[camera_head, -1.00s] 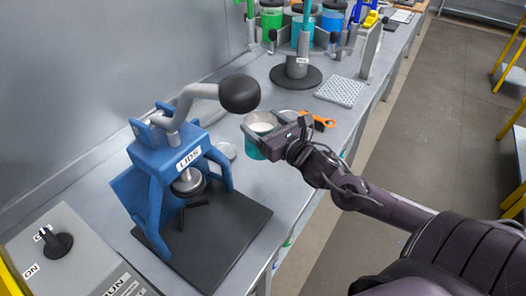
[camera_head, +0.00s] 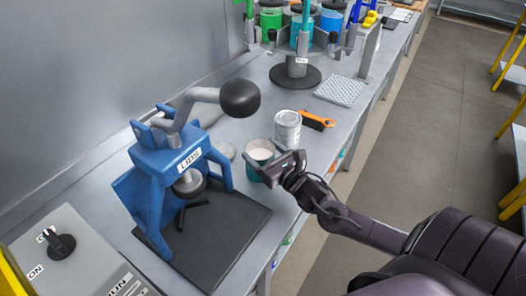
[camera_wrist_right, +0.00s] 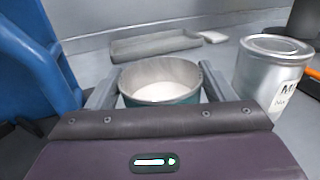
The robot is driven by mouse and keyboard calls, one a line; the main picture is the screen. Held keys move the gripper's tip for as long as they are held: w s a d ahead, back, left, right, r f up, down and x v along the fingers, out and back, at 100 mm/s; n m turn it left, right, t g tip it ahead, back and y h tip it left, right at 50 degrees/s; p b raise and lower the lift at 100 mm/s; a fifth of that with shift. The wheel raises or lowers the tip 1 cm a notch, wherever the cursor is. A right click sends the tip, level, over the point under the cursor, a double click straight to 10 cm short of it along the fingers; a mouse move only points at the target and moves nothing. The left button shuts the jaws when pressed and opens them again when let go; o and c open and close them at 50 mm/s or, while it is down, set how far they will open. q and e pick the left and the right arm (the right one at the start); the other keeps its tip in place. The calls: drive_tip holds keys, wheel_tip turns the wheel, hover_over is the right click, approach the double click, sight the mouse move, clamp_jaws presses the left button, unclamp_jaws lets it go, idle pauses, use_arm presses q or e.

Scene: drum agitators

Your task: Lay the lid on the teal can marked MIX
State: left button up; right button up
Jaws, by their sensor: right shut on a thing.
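My right gripper (camera_head: 274,165) is shut on an open teal can (camera_head: 253,164), with a finger on either side in the right wrist view. White contents show inside the can (camera_wrist_right: 160,98), which is upright. No marking shows on its visible side; I cannot tell whether its base touches the bench. A flat pale disc, which looks like the lid (camera_head: 226,150), lies on the bench just left of the can, partly behind the press. My left gripper is not in view.
A blue lever press (camera_head: 160,165) labelled LIDS stands left of the can on a dark base plate (camera_head: 232,222). A closed silver can (camera_head: 288,128) stands just behind; its label starts with M in the wrist view (camera_wrist_right: 270,75). An orange-black tool (camera_head: 317,120) lies beyond.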

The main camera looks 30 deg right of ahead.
drive_tip(key=o, duration=1.6)
drive_tip(key=shift+f, duration=0.1)
drive_tip(key=shift+o, duration=0.2)
drive_tip(key=shift+r, duration=0.2)
drive_tip(key=s, duration=0.7)
drive_tip(key=s+b, duration=0.1)
drive_tip(key=s, duration=0.2)
drive_tip(key=shift+s+d+f, duration=0.15)
drive_tip(key=shift+s+d, duration=0.15)
drive_tip(key=shift+d, duration=0.1)
drive_tip(key=shift+s, duration=0.7)
drive_tip(key=shift+d, duration=0.1)
